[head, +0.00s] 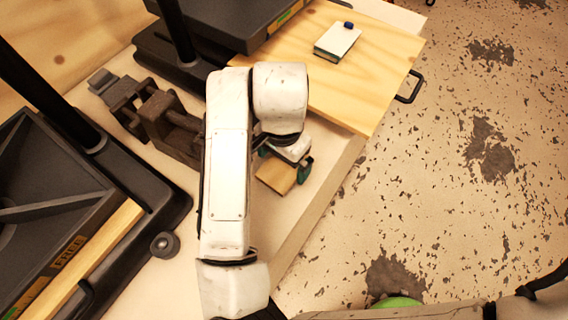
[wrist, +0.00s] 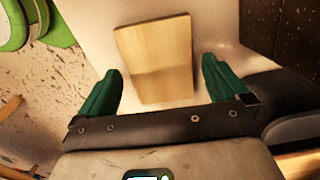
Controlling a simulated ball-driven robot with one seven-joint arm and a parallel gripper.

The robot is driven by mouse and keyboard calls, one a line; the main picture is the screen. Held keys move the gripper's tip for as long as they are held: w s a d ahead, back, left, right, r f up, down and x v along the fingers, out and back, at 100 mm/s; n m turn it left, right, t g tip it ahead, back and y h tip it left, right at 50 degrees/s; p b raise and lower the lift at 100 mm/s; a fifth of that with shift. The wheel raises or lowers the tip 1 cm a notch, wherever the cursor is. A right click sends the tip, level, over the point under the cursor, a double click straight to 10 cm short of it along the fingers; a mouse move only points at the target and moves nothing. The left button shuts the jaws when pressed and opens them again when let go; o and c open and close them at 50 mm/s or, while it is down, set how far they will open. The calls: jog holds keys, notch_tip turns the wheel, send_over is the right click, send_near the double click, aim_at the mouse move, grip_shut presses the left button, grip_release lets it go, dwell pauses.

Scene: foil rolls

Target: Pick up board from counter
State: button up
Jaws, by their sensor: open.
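A small light-wood board (head: 276,174) lies on the pale counter (head: 315,190) near its front edge, partly hidden by my arm in the head view. In the wrist view the board (wrist: 156,55) appears as an upright rectangle, its near part between my fingers. My gripper (head: 286,162) is at the board, pointing down at it. In the wrist view my gripper (wrist: 162,72) is open, with one green finger on each side of the board and a gap on both sides. I cannot tell how high the fingertips are above the counter.
A large wooden panel (head: 375,85) with a black handle (head: 409,87) lies behind, carrying a white-topped box (head: 337,42). A dark metal vise-like tool (head: 165,120) stands left of my arm. Black machines (head: 60,215) fill the left and back. Speckled floor (head: 450,200) lies open to the right.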

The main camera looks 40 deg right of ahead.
jog(key=shift+f, duration=0.75)
jog(key=shift+c, duration=0.3)
jog(key=c, duration=0.9)
jog(key=shift+o, duration=0.2)
jog(key=shift+r, duration=0.1)
